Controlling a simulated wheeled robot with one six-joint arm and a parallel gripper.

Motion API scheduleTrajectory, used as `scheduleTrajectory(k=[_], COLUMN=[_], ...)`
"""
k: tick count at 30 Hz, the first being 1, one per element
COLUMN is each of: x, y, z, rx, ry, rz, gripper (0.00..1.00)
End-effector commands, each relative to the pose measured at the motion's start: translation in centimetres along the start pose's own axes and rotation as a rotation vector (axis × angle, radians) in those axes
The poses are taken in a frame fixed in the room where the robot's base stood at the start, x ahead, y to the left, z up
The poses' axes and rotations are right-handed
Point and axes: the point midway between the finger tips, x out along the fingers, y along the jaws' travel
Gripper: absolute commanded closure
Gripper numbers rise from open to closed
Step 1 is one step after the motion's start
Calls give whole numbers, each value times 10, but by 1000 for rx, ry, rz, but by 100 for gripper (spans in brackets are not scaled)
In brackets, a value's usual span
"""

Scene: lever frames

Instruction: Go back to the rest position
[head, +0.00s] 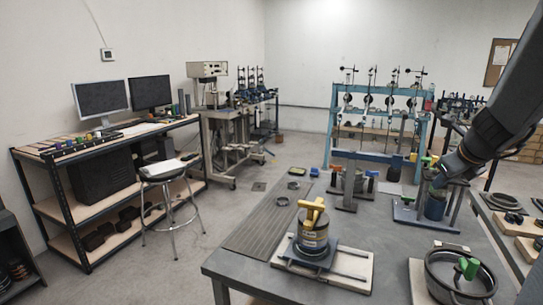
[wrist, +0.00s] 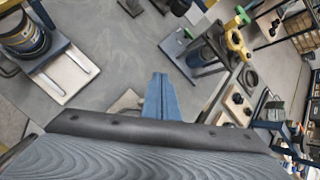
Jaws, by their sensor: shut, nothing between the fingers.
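My arm reaches in from the upper right of the head view. My gripper (wrist: 160,78) shows in the wrist view as narrow blue fingers that are shut and empty. In the head view the arm's end is near a blue-based lever frame (head: 408,213) at the right; I cannot tell the gap between them. A lever frame with a yellow handle (head: 313,212) stands on a board on the near table, well left of the arm. A round dark pot with a green handle (head: 468,268) is at the lower right. No lever is held.
The grey table (head: 225,262) fills the front, with a ribbed mat (head: 262,225) on its left part. A blue rack (head: 335,128) of instruments stands behind. A desk with monitors (head: 100,97) and a stool (head: 170,172) are at the left. Floor is open between the stool and table.

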Motion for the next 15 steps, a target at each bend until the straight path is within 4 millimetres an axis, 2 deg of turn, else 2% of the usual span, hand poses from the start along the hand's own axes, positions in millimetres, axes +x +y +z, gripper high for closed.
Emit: scheduleTrajectory(k=[1,5,8,9,12,15], x=[4,13,18,18,14,7], y=[20,79,142,170,232,286], z=[1,-1,-11,-17,-38,-65], rx=[-91,-418,-788,-961,-1397,-1827], ry=[8,27,29,23,-13,-78], rz=[28,115,216,263,379,496], gripper=[100,100,100,100,100,100])
